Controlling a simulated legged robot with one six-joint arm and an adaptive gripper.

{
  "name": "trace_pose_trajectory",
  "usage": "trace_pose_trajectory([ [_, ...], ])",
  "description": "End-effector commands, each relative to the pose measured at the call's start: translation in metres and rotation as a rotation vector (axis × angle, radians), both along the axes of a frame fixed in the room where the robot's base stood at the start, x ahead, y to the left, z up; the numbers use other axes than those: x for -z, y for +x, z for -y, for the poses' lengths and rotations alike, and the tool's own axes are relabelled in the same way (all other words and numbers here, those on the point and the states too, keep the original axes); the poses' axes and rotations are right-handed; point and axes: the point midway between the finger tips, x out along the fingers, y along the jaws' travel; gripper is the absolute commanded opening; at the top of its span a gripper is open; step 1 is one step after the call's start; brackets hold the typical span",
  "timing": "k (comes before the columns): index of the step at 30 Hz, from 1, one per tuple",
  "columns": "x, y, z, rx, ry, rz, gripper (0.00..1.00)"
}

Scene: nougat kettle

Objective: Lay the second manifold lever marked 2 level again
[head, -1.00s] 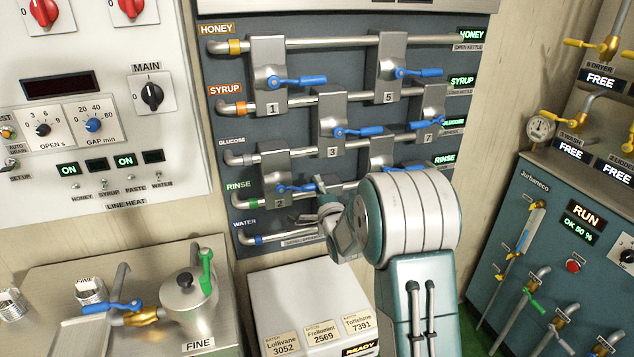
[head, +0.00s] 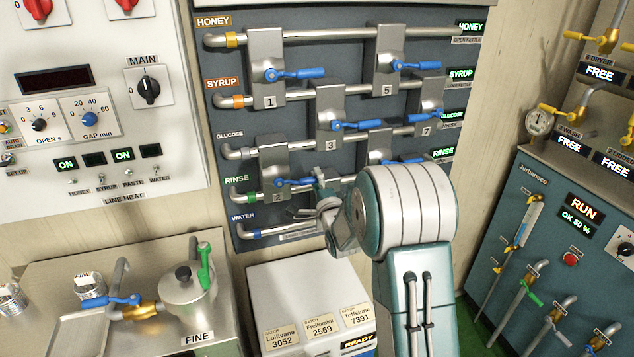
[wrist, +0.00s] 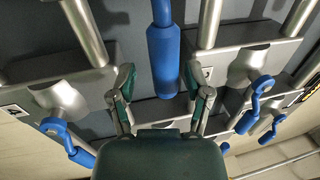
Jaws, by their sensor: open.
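The manifold lever marked 2 (head: 292,182) is a blue handle on the lower left steel valve block, above its "2" label. In the head view it points right and looks roughly level, but my gripper is close to its free end and its exact tilt is hard to tell. My gripper (head: 323,192) is just right of it, in front of the panel. In the wrist view a blue handle (wrist: 163,62), seemingly this lever, comes down between the two spread fingers of my gripper (wrist: 162,92). I see no finger closed on it.
Other blue levers are close by: lever 1 (head: 296,74), lever 3 (head: 357,125), lever 5 (head: 416,67) and lever 7 (head: 425,115). Horizontal pipes cross the panel. A white box (head: 300,290) stands below, and a steel counter with a lidded pot (head: 187,295) is at lower left.

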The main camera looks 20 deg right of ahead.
Motion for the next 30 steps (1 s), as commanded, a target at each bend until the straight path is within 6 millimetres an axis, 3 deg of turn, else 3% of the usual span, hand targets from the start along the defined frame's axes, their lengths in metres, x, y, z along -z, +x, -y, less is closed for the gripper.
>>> trace_pose_trajectory([
  [5,0.002,-0.011,0.000,0.000,-0.001,0.000,0.64],
  [21,0.022,-0.107,0.000,0.001,0.000,-0.002,0.64],
  [30,0.025,-0.117,0.000,0.000,0.000,-0.002,0.64],
])
